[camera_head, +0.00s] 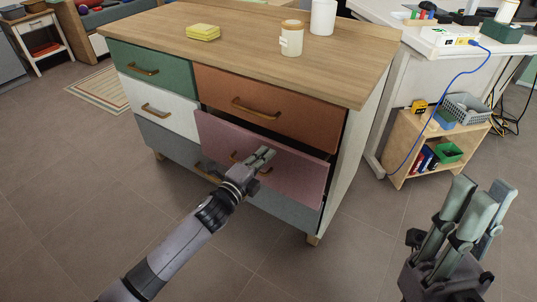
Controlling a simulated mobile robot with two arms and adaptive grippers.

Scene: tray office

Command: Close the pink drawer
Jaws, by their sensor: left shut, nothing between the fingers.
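The pink drawer (295,176) is in the right column of the wooden-topped cabinet, below the orange drawer. It stands partly pulled out, with a dark gap along its top and right edge. My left gripper (265,155) is shut and empty, in front of the pink drawer's face near its bronze handle (265,170). It covers part of the handle, and I cannot tell whether it touches the drawer. My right gripper (482,193) is at the lower right, fingers pointing up and apart, well away from the cabinet and holding nothing visible.
The orange drawer (300,100), green drawer (125,61) and white drawer (140,100) look shut. A yellow sponge stack (203,33), a lidded jar (291,42) and a white cup (323,17) stand on the top. A small shelf (400,150) stands right. The front floor is clear.

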